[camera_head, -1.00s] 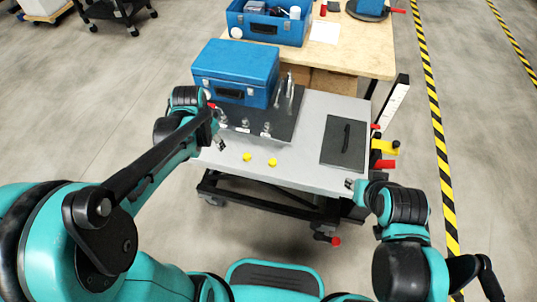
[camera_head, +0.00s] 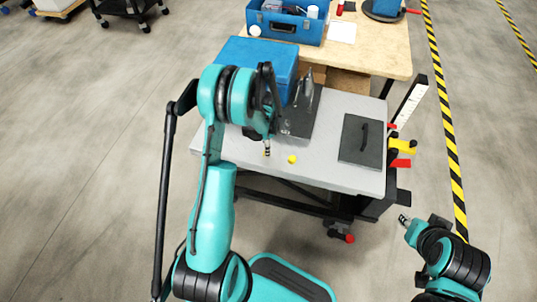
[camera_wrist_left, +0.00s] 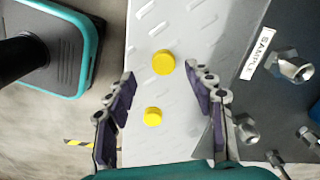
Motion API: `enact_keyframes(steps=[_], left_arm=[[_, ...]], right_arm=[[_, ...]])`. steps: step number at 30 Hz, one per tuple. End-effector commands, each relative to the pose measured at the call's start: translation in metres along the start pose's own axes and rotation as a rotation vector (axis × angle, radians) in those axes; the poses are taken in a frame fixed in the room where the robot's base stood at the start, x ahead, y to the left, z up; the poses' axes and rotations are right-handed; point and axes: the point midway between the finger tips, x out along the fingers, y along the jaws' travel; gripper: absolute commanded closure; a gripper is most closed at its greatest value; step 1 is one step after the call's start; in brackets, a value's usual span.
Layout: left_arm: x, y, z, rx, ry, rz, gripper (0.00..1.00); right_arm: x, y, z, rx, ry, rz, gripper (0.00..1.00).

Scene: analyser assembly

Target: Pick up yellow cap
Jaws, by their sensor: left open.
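Two yellow caps lie on the grey table top (camera_head: 330,180). In the head view one yellow cap (camera_head: 292,159) is in plain sight, and the other (camera_head: 266,154) is mostly hidden by my left gripper (camera_head: 267,146). In the left wrist view my left gripper (camera_wrist_left: 160,75) is open and empty above the table. One cap (camera_wrist_left: 152,117) shows between its fingers, and the other (camera_wrist_left: 164,63) shows near the fingertips. My right gripper (camera_head: 404,219) is off the table's front right side, too small to read.
A blue case (camera_head: 262,58) stands at the back left of the table, partly behind my left arm. A dark plate with metal fittings (camera_wrist_left: 296,67) and a "SAMPLE" label lies beside the caps. A dark panel with a handle (camera_head: 358,142) lies at the right.

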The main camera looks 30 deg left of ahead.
Motion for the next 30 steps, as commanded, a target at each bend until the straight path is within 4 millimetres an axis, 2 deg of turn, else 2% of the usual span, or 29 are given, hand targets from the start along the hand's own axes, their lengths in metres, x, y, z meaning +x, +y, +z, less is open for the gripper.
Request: enact_keyframes(steps=[8, 15, 16, 20, 21, 30], left_arm=[[0.043, -0.005, -0.003, 0.0, 0.0, -0.001, 0.46], [0.045, -0.005, -0.003, -0.001, -0.001, -0.002, 0.46], [0.045, -0.005, -0.003, -0.001, -0.001, -0.002, 0.49], [0.045, -0.005, -0.003, -0.001, -0.001, -0.002, 0.8], [0.044, -0.005, -0.003, -0.001, -0.001, -0.002, 0.82], [0.044, -0.005, -0.003, -0.001, -0.001, -0.002, 0.82]], right_arm=[[0.019, 0.0, 0.014, 0.0, 0.0, 0.0, 0.69], [0.018, 0.0, 0.013, 0.0, 0.0, 0.0, 0.69], [0.018, 0.0, 0.013, 0.0, 0.0, 0.0, 0.69], [0.018, 0.0, 0.013, 0.0, 0.0, 0.0, 0.69], [0.018, 0.0, 0.013, 0.0, 0.0, 0.0, 0.69], [0.018, 0.0, 0.013, 0.0, 0.0, 0.0, 0.69]])
